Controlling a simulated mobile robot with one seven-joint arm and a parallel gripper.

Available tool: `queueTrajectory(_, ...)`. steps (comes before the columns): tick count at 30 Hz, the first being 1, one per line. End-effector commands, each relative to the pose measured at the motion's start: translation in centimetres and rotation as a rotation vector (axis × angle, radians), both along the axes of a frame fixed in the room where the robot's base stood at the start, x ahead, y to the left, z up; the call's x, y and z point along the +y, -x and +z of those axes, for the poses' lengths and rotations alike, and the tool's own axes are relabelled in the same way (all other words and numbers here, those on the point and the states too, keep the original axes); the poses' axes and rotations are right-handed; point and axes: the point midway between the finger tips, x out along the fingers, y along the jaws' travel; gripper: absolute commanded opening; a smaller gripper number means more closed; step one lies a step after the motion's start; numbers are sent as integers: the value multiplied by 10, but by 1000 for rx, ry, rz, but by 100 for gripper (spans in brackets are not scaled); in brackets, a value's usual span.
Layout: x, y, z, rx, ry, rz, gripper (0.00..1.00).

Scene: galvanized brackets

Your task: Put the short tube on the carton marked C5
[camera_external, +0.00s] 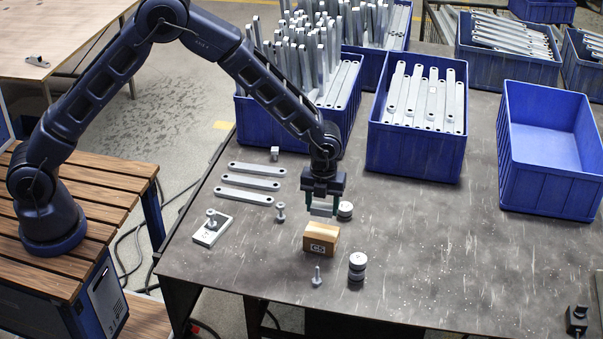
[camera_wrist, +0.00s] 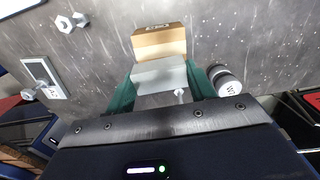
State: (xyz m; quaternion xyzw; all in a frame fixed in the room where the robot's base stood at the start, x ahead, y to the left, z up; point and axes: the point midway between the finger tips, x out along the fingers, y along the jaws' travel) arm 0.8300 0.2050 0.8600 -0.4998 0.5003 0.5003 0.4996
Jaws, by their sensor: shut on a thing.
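The carton (camera_external: 320,240) is a small brown box with a dark-framed label on its front. The label is too small to read surely. My gripper (camera_external: 322,204) points down just behind or above the carton. It is shut on a pale grey block-like piece, which I take as the short tube (camera_external: 322,211). In the wrist view the tube (camera_wrist: 160,75) lies between the green fingertips of my gripper (camera_wrist: 160,88). The carton (camera_wrist: 159,43) shows just beyond it. I cannot tell whether the tube and carton touch.
Grey cylinders (camera_external: 345,210) (camera_external: 357,267) stand right of the carton, one marked cylinder (camera_wrist: 228,84) close to a finger. Bolts (camera_external: 316,277) (camera_external: 281,212) and a white plate with a bolt (camera_external: 212,231) stand nearby. Blue bins (camera_external: 415,150) line the back.

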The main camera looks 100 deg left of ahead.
Motion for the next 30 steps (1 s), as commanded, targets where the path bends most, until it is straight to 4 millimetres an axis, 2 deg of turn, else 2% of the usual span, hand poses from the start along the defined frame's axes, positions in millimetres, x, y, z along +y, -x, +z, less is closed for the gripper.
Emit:
queueTrajectory(3,0,0,-15,1,0,0,31)
queueTrajectory(11,0,0,-30,-1,0,0,31)
queueTrajectory(18,0,0,-61,1,0,1,31)
queueTrajectory(30,0,0,-66,-1,0,0,31)
